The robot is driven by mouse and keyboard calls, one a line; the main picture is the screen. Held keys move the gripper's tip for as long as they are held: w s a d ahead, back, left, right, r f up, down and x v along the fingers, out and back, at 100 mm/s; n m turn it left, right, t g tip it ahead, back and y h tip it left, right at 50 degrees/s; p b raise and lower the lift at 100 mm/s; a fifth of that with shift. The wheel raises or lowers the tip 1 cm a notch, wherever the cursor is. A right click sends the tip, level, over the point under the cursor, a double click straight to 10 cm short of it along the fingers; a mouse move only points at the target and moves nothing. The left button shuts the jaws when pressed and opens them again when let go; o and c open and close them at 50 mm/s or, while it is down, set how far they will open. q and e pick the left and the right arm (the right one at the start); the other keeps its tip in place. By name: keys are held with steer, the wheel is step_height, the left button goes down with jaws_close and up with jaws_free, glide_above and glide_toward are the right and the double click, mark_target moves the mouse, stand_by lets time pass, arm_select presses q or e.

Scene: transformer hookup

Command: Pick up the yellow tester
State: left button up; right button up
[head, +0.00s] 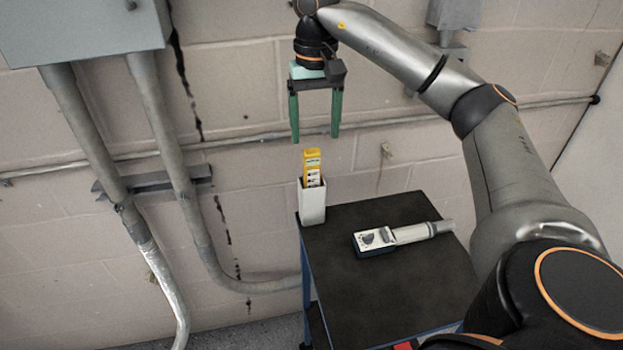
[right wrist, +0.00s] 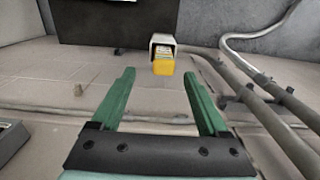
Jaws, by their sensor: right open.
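The yellow tester (head: 312,167) stands upright in a white holder (head: 312,204) at the back left corner of the black-topped cart. Its upper part sticks out of the holder and its lower part is hidden inside. My right gripper (head: 315,138) is open and empty, its green fingers pointing down above the tester and apart from it. In the right wrist view, the tester's yellow top (right wrist: 163,67) shows beyond the open fingers (right wrist: 158,82), roughly midway between them. My left gripper is not in view.
A grey and white handheld meter (head: 400,236) lies on the cart top (head: 400,290), right of the holder. The rest of the cart top is clear. A block wall with a horizontal conduit (head: 240,140) is close behind. Vertical pipes (head: 170,180) and a grey box (head: 80,30) are at left.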

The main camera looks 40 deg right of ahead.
mark_target(312, 168)
step_height(312, 168, down, 5)
steer(key=shift+r, duration=0.2)
steer(key=shift+w+a+f, duration=0.1)
steer(key=shift+w+f, duration=0.05)
steer(key=shift+f, duration=1.2)
steer(key=shift+w+f, duration=0.15)
steer(key=shift+f, duration=1.15)
jaws_close()
